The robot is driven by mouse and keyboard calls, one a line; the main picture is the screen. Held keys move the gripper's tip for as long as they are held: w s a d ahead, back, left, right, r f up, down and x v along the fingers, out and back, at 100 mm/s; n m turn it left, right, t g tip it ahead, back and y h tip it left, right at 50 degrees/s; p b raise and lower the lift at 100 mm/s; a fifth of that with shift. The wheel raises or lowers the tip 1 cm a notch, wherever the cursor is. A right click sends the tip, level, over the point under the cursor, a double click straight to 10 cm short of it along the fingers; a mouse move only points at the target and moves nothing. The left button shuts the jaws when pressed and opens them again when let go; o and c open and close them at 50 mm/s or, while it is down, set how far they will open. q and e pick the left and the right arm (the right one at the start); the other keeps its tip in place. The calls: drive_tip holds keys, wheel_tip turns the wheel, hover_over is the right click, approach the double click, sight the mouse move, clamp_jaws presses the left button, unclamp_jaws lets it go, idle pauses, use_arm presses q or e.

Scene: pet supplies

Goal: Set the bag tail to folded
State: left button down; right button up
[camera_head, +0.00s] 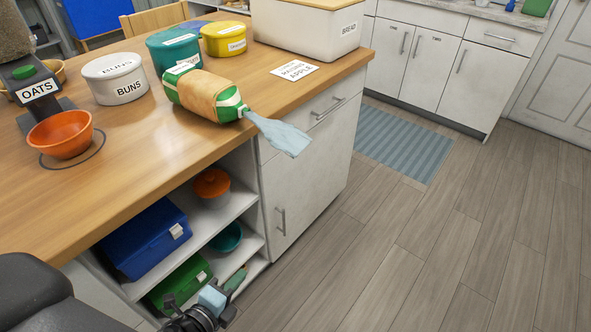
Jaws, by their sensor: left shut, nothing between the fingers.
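The bag (205,95), a brown loaf in a green and white wrap, lies on its side on the wooden counter near the front edge. Its pale blue tail (279,134) stretches out to the right, past the counter edge, spread out and not folded. My left gripper (213,302) is at the bottom of the view, low in front of the open shelves, well below and apart from the bag. It is shut and empty. Its lower part is cut off by the frame. My right gripper is not in view.
A BUNS tin (115,80), a teal tin (172,50), a yellow tin (223,39) and a bread bin (305,30) stand around the bag. An orange bowl (62,135) sits left under the OATS dispenser (38,88). The counter front is clear.

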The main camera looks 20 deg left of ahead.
sight(278, 132)
use_arm(q)
drive_tip(key=w+d+r+m+t+h+b, duration=0.1)
drive_tip(key=w+d+r+m+t+h, duration=0.1)
drive_tip(key=w+r+m, duration=0.7)
drive_tip(key=w+d+r+m+t+h, duration=0.2)
drive_tip(key=w+r+m+t, duration=0.1)
drive_tip(key=w+r+m, duration=0.6)
drive_tip(key=w+m, duration=0.2)
drive_tip(key=w, duration=0.2)
drive_tip(key=shift+w+d+r+m+t+h+b, duration=0.2)
drive_tip(key=shift+w+m+t+h+b, duration=0.1)
drive_tip(key=shift+t+b, duration=0.1)
drive_tip(key=shift+f, duration=0.1)
